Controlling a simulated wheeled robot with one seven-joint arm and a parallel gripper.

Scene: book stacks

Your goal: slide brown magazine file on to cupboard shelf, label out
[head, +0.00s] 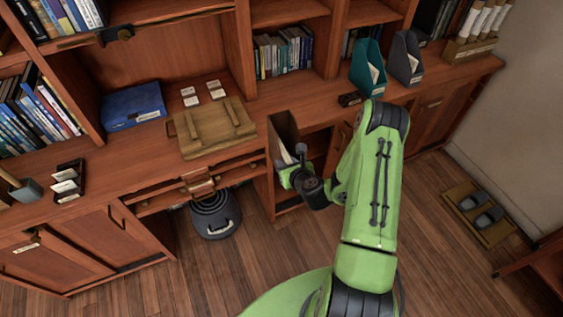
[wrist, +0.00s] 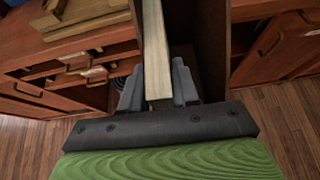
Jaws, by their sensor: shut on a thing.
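The brown magazine file (head: 283,130) is upright in front of the counter edge, with pale papers inside. My gripper (head: 298,178) is shut on its near, lower part. In the wrist view the file's dark wall (wrist: 211,45) rises ahead, and my gripper's grey fingers (wrist: 158,88) stand on either side of a pale strip. No label on the file can be made out. An open cupboard shelf (head: 288,207) shows below the counter, partly hidden by the file and my arm.
A wooden case (head: 213,128) and a blue box (head: 134,106) lie on the counter to the left. Teal (head: 366,68) and grey (head: 405,58) magazine files stand to the right. Slippers (head: 481,207) lie on a mat at right.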

